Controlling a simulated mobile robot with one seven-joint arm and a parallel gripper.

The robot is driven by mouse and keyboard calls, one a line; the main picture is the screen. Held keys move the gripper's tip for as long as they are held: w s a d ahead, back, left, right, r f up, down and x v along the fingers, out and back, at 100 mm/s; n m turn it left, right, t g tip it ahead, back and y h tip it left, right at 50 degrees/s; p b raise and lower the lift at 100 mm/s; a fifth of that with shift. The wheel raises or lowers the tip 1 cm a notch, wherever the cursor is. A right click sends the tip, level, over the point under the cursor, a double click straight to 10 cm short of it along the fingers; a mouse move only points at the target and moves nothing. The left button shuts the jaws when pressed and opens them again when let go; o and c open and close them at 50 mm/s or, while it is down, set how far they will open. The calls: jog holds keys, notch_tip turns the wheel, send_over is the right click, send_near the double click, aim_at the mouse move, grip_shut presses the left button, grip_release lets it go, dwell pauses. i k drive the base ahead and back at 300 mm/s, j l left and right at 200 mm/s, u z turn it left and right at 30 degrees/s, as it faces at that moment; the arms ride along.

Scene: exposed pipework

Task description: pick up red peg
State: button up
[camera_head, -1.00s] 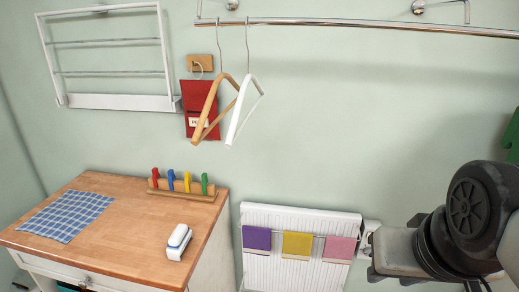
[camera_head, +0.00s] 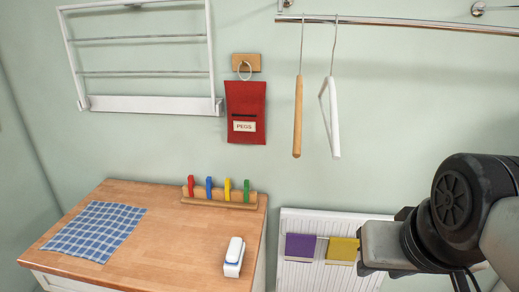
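The red peg (camera_head: 191,186) stands upright at the left end of a wooden peg rack (camera_head: 218,200) near the back edge of the wooden worktop. A blue peg (camera_head: 209,187), a yellow peg (camera_head: 228,189) and a green peg (camera_head: 246,191) stand to its right in the same rack. My arm shows at the lower right, well to the right of the rack, in front of the radiator. My gripper's fingertips cannot be made out, so I cannot see whether it holds anything.
A blue checked cloth (camera_head: 97,231) and a white handheld object (camera_head: 234,257) lie on the worktop (camera_head: 165,235). A red bag labelled PEGS (camera_head: 246,112) hangs above the rack. Two hangers hang from a rail (camera_head: 400,26). A radiator (camera_head: 305,275) carries purple and yellow cloths.

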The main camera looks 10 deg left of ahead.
aim_at(191, 183)
jog(key=j, duration=0.9)
jog(key=i+j, duration=0.15)
jog(key=j, duration=1.7)
jog(key=i, duration=0.05)
